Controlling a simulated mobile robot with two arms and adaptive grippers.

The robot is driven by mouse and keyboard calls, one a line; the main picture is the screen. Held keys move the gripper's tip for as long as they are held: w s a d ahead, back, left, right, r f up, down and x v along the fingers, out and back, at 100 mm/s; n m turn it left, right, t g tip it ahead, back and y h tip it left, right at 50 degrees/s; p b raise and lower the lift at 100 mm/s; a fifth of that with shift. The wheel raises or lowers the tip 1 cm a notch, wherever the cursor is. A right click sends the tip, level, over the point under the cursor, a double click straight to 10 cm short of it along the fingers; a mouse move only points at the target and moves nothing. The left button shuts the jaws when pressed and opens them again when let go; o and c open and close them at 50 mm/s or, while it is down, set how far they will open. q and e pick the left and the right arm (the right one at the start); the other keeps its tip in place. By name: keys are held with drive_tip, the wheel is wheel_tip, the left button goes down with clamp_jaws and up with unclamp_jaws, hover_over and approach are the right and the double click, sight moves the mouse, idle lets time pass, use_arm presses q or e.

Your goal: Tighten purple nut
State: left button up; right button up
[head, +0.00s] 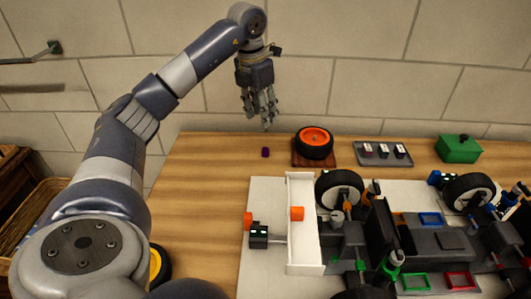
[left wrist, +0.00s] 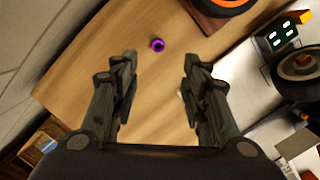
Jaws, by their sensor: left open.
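The purple nut (head: 265,152) lies on the wooden table near its back edge, left of the orange-rimmed wheel. In the left wrist view the nut (left wrist: 157,45) shows beyond my open fingertips, with a hole in its middle. My left gripper (head: 262,118) hangs above the back of the table, fingers pointing down, above the nut. It is open and empty, and its two fingers (left wrist: 157,75) show apart in the left wrist view. My right gripper does not show in either view.
A black tyre with orange rim (head: 315,140) sits on a brown block. A tray (head: 374,160) with small parts and a green box (head: 459,149) stand right of it. The racecar (head: 345,235) fills the front right. The table around the nut is clear.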

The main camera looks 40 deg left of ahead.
use_arm(q)
wheel_tip(320, 180, down, 3)
drive_tip(key=b, duration=0.2)
hover_over(265, 155)
drive_tip(key=f, duration=0.4)
drive_tip(key=shift+s+a+f, duration=0.2)
drive_tip(key=shift+a, duration=0.05)
drive_tip(key=f, duration=0.2)
drive_tip(key=w+f+b, duration=0.1)
drive_tip(key=f, duration=0.2)
drive_tip(key=shift+a+f, duration=0.1)
drive_tip(key=shift+f, duration=0.25)
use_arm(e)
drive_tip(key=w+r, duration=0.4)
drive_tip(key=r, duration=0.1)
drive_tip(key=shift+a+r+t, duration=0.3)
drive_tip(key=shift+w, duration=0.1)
use_arm(q)
drive_tip(key=c, duration=1)
